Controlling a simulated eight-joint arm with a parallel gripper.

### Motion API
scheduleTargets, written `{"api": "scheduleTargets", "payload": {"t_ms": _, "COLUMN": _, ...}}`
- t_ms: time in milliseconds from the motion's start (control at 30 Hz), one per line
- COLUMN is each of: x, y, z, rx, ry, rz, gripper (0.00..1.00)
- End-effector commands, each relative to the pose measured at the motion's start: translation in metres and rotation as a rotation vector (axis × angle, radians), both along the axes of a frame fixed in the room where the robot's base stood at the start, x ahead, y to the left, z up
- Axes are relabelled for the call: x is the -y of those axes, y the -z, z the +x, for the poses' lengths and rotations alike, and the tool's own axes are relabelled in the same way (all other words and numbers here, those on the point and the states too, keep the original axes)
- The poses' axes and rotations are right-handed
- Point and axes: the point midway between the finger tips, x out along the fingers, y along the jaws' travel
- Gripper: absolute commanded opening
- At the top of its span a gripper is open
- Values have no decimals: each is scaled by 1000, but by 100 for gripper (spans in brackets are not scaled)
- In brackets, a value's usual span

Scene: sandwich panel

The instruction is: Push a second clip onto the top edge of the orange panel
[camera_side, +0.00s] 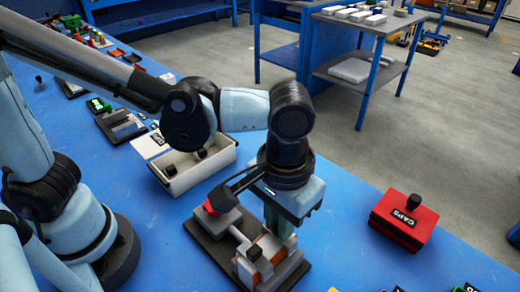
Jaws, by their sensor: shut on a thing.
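The orange panel (268,244) stands in a grey fixture on a dark base plate (305,270) at the bottom centre. My gripper (281,228) points down right over the fixture, at the panel's far end. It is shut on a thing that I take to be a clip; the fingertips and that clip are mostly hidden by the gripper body. I cannot tell whether the held clip touches the panel edge.
A white bin (178,184) with black-topped pieces stands behind left. A red box (404,220) labelled CAPS stands to the right. Blue table (350,235) is clear between fixture and red box.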

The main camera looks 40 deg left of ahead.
Motion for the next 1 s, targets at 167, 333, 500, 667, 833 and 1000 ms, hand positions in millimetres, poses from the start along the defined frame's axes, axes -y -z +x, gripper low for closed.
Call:
{"api": "scheduleTargets", "payload": {"t_ms": 167, "x": 0, "y": 1, "z": 0, "rx": 0, "ry": 0, "rz": 0, "gripper": 0}}
{"api": "scheduleTargets", "payload": {"t_ms": 333, "x": 0, "y": 0, "z": 0, "rx": 0, "ry": 0, "rz": 0, "gripper": 0}}
{"api": "scheduleTargets", "payload": {"t_ms": 500, "x": 0, "y": 0, "z": 0, "rx": 0, "ry": 0, "rz": 0, "gripper": 38}}
{"api": "scheduleTargets", "payload": {"t_ms": 667, "x": 0, "y": 0, "z": 0, "rx": 0, "ry": 0, "rz": 0, "gripper": 46}}
{"api": "scheduleTargets", "payload": {"t_ms": 833, "x": 0, "y": 0, "z": 0, "rx": 0, "ry": 0, "rz": 0, "gripper": 57}}
{"api": "scheduleTargets", "payload": {"t_ms": 1000, "x": 0, "y": 0, "z": 0, "rx": 0, "ry": 0, "rz": 0, "gripper": 63}}
